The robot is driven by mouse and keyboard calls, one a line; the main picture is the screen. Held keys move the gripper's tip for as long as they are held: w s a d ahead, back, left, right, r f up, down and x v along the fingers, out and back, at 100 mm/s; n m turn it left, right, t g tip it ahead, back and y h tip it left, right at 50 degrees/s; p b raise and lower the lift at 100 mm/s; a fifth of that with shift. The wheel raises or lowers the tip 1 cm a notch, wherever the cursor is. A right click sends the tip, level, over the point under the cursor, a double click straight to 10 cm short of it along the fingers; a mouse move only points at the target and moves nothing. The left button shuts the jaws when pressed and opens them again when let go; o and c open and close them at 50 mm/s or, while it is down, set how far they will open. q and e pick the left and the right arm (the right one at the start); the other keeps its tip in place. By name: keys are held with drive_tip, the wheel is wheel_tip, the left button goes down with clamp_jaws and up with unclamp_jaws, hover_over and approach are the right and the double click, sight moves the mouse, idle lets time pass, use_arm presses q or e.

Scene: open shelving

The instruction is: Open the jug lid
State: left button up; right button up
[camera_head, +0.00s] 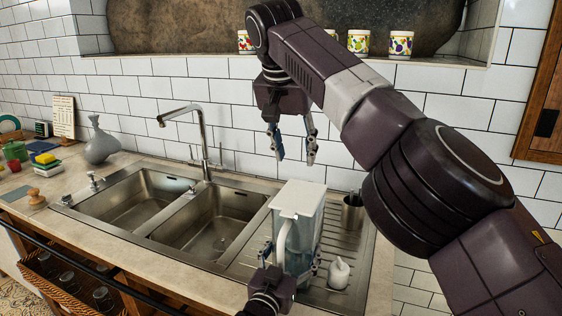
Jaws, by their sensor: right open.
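The jug (303,235) stands upright on the ribbed drainboard right of the sink. It has a clear bluish body, a white handle facing me and a white lid (299,197) that looks shut. My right gripper (296,160) hangs above the lid with its fingers pointing down, spread and empty, apart from the jug. My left gripper (290,265) is low at the near side of the jug. Its fingers are spread wide, one on each side of the handle and lower body; I cannot tell whether they touch it.
A small white pot (339,273) and a metal cup (352,212) stand close right of the jug. The double sink (140,203) with its tall faucet (203,135) lies to the left. Patterned mugs (400,44) stand on the wall ledge behind my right arm.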

drive_tip(key=s+a+r, duration=0.1)
drive_tip(key=s+a, duration=0.3)
drive_tip(key=s, duration=0.8)
drive_tip(key=shift+r, duration=0.3)
idle(0.3)
